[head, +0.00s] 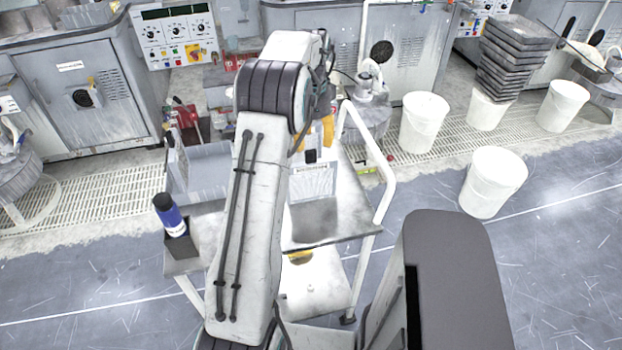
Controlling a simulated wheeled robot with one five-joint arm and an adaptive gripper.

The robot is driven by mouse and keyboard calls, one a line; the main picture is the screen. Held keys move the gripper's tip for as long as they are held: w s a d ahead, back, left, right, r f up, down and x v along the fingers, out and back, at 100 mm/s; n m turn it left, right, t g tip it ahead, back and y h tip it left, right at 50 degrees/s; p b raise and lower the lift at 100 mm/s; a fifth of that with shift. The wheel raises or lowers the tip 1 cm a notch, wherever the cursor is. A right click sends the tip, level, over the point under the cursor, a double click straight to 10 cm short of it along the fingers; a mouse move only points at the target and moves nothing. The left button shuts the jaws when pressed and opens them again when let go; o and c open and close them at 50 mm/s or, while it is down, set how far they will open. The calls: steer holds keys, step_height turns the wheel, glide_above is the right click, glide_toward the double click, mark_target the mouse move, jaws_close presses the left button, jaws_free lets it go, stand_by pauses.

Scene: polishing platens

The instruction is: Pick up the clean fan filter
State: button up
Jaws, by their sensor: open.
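My arm reaches up the middle of the head view and bends down over a cart. My gripper (314,145) is mostly hidden behind the arm; two yellow parts that look like its fingers stand apart above the cart. Pale upright panels (205,168) stand in a rack at the cart's left, partly behind my arm. I cannot tell which of these is the clean fan filter. No filter is visibly held.
A blue bottle with a black cap (169,216) stands at the cart's left corner. A white cart handle (386,165) rises at the right. White buckets (493,182) and stacked grey trays (507,57) stand further right. Polishing machines (85,95) line the back.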

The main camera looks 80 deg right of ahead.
mark_target(311, 152)
steer(key=shift+f+p, duration=0.6)
steer(key=shift+f, duration=2.8)
steer(key=shift+o, duration=0.3)
jaws_close()
